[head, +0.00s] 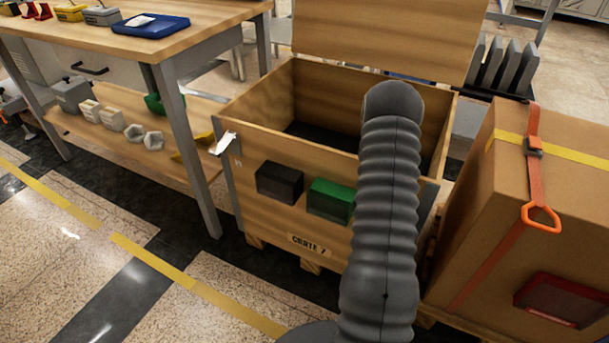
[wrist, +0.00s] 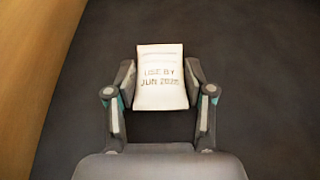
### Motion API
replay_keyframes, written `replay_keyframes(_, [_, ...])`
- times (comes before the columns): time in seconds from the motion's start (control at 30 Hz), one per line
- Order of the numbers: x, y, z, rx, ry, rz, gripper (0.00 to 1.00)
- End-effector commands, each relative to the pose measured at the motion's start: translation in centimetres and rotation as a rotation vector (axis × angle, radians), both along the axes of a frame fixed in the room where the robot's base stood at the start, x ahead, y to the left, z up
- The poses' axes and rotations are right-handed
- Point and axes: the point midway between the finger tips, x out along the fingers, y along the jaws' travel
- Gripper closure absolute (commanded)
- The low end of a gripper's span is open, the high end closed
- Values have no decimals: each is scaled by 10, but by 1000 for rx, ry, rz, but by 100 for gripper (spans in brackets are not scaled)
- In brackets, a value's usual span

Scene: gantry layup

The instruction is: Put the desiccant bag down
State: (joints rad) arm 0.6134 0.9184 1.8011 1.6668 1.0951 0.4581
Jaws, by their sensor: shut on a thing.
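The desiccant bag (wrist: 160,88) is a small white packet with printed text reading roughly "USE BY JUN" and a year. It shows in the wrist view between the two fingers of my gripper (wrist: 160,90), which is shut on it. Beneath it is a dark flat surface. A wooden wall runs down the left side of the wrist view. In the head view my arm reaches over an open wooden crate (head: 275,225) marked "CRATE 7". The gripper and bag are hidden there behind my arm and the crate.
The crate's lid (head: 385,35) stands raised at the back. A strapped cardboard box (head: 480,235) stands close on the right. A wooden workbench (head: 95,45) with a lower shelf stands on the left. Open floor lies at the front left.

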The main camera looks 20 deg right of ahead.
Motion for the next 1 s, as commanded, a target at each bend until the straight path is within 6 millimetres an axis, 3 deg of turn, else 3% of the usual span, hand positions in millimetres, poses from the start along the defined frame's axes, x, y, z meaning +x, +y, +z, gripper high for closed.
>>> replay_keyframes(0.03, [0,0,-3,0,0,0,81])
replay_keyframes(0.07, [0,0,-2,0,0,0,39])
replay_keyframes(0.13, [0,0,-1,0,0,0,22])
replay_keyframes(0.57, [-1,-1,4,0,0,-1,22])
replay_keyframes(1.0, [-59,-48,34,1,0,-4,22])
